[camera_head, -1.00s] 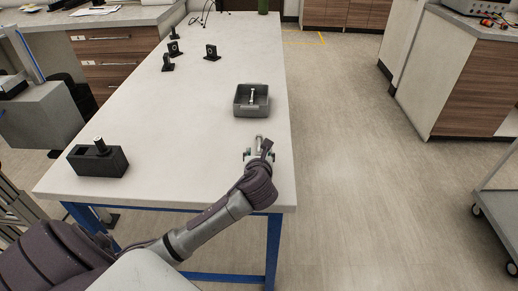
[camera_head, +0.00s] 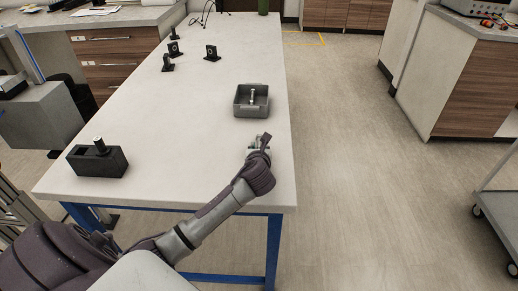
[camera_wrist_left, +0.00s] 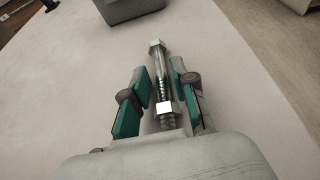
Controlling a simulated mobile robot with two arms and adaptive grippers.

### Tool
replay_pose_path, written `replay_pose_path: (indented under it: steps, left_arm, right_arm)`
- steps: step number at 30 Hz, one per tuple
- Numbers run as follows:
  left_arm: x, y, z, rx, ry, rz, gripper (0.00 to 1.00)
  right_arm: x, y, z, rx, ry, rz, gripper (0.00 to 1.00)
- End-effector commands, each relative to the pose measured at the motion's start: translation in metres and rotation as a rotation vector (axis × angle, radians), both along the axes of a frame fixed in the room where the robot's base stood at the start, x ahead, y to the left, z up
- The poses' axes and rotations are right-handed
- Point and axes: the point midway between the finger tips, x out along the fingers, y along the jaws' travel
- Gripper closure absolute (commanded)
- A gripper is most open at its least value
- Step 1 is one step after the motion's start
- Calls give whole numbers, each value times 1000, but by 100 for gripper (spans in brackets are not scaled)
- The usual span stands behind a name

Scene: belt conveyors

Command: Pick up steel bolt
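A steel bolt (camera_wrist_left: 160,75) with a hex end shows in the left wrist view, lying lengthwise between the fingers of my left gripper (camera_wrist_left: 160,88). The teal finger pads stand on either side of it with small gaps, so the gripper looks open around it. In the head view my left gripper (camera_head: 262,143) is low over the right edge of the white table (camera_head: 190,110), and the arm partly hides the bolt. Another bolt-like metal piece (camera_head: 252,97) is in the grey bin (camera_head: 251,113) beyond the gripper. My right gripper is not in view.
The grey bin also shows at the top of the left wrist view (camera_wrist_left: 130,10). A black block with a cylinder on it (camera_head: 98,160) is at the table's near left. Several small black fixtures (camera_head: 168,62) stand farther back. The table's middle is clear.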

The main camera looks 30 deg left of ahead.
Motion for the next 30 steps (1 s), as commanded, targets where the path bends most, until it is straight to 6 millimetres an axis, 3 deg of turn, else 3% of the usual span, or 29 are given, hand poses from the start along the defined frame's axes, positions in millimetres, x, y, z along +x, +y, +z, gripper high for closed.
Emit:
replay_pose_path:
  steps: [1,4,16,20,25,30]
  left_arm:
    - [0,0,0,0,0,0,86]
    - [0,0,0,0,0,0,100]
    - [0,0,5,2,-3,0,100]
    - [1,1,17,3,-4,0,100]
    - [1,0,46,3,-6,-1,100]
    - [-9,-40,66,-1,-6,-5,100]
  right_arm:
    - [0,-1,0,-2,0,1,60]
    - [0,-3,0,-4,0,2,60]
    - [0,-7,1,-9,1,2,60]
    - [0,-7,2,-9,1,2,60]
    - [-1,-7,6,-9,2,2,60]
    - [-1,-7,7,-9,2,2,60]
